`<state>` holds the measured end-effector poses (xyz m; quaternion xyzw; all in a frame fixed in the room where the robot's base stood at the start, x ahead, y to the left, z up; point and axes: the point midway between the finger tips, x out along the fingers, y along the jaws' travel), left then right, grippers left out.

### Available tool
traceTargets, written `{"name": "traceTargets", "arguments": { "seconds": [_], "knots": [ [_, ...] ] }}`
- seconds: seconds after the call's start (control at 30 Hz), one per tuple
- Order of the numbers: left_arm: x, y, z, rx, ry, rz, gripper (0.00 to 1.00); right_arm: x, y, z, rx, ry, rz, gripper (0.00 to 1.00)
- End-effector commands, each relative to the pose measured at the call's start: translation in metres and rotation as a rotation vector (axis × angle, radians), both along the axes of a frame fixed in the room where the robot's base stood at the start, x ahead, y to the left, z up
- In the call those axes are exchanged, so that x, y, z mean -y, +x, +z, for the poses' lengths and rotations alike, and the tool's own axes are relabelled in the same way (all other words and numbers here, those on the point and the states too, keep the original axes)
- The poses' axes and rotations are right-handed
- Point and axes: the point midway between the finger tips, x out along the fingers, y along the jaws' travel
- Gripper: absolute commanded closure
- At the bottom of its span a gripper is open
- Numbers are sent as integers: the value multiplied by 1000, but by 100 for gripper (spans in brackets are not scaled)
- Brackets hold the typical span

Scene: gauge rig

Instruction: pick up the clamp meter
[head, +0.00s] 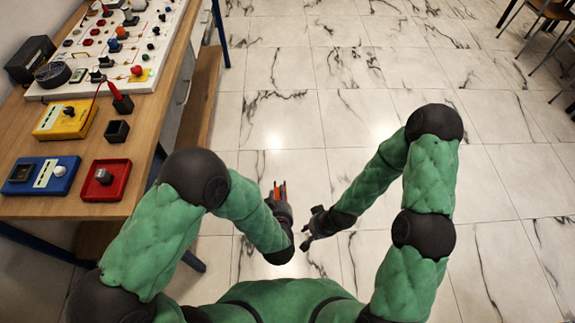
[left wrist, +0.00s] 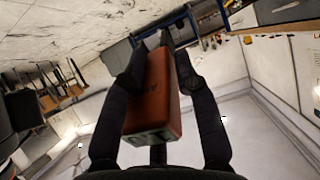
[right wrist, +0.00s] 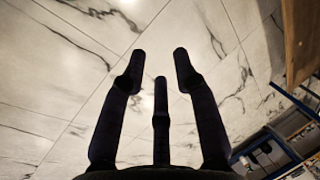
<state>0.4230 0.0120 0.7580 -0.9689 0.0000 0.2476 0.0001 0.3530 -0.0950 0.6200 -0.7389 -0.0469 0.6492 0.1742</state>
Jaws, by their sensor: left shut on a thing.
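The clamp meter (left wrist: 152,98), an orange-brown boxy body with a dark end, is between the fingers of my left gripper (left wrist: 160,70) in the left wrist view. In the head view, only a small orange part of the clamp meter (head: 279,188) shows past my left gripper (head: 280,198), which is shut on it over the floor, right of the table. The rest of it is hidden by the hand. My right gripper (head: 308,232) is beside and a little below it. The right wrist view shows the right gripper (right wrist: 159,65) open and empty, its fingers apart over the floor.
The wooden table (head: 100,207) at left carries a white panel (head: 110,60) with knobs and plugs, a yellow meter (head: 66,120), a blue meter (head: 40,175), a red box (head: 106,180) and a small black box (head: 117,131). Tiled floor is clear ahead; chairs (head: 540,25) stand far right.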

Motion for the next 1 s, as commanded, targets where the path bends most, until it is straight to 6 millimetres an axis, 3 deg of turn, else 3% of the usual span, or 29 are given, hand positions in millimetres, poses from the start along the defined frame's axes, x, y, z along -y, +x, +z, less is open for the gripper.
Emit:
{"name": "traceTargets", "arguments": {
  "seconds": [0.03,0.1,0.33,0.6,0.8,1.0],
  "knots": [
    [0,0,1,1,0,0,100,-2,27,13,37,0,-18,70],
    [0,0,1,1,0,0,100,-5,58,34,53,16,-65,70],
    [0,0,1,1,0,0,100,-25,135,119,67,94,-193,70],
    [0,0,0,1,0,0,100,-66,132,179,-38,30,25,70],
    [0,0,0,1,0,0,100,-71,126,217,-88,-93,142,70],
    [0,0,0,1,0,0,100,-68,123,239,-110,-178,185,70]
  ]
}}
